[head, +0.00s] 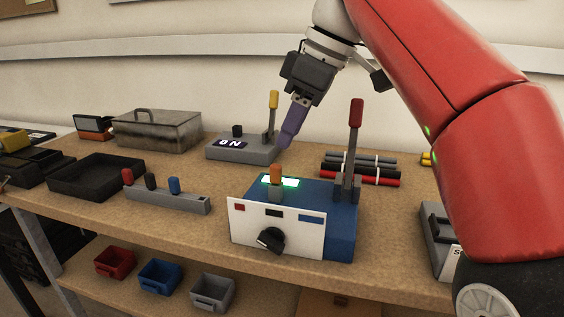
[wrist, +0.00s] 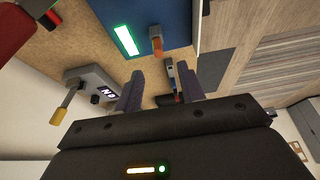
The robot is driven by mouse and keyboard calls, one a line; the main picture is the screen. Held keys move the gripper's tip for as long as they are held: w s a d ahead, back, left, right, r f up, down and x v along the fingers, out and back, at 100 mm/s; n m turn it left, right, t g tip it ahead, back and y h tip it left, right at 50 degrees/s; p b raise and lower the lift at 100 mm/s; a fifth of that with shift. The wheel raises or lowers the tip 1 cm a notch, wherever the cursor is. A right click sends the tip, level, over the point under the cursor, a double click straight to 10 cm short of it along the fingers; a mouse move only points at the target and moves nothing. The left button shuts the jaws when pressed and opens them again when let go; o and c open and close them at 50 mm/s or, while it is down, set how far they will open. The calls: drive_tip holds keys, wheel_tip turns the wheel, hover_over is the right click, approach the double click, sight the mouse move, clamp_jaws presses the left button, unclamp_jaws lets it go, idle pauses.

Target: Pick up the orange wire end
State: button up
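A short upright piece with an orange end (head: 275,173) stands at the blue box (head: 342,232). Its base looks grey, and no wire is clearly visible. It also shows in the wrist view as an orange end (wrist: 157,46) at the edge of the blue box (wrist: 182,22), just beyond my fingertips. My gripper (head: 287,141) points down above and behind the orange end in the head view, apart from it. In the wrist view my gripper (wrist: 154,76) has its two purple fingers spread with nothing held between them.
A red-handled lever (head: 355,125) rises from the box's right side. A grey switch with a yellow lever (head: 271,112) stands behind. A grey terminal strip (head: 165,196) lies left. Black and red rods (head: 360,168) lie behind right.

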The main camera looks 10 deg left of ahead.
sight(279, 165)
drive_tip(key=b+x, duration=0.1)
drive_tip(key=x, duration=0.1)
drive_tip(key=b+x, duration=0.1)
drive_tip(key=x, duration=0.2)
drive_tip(key=b+x, duration=0.1)
drive_tip(key=x, duration=0.1)
drive_tip(key=shift+w+d+f, duration=0.1)
drive_tip(key=shift+d+f, duration=0.05)
drive_tip(key=shift+f, duration=0.3)
clamp_jaws()
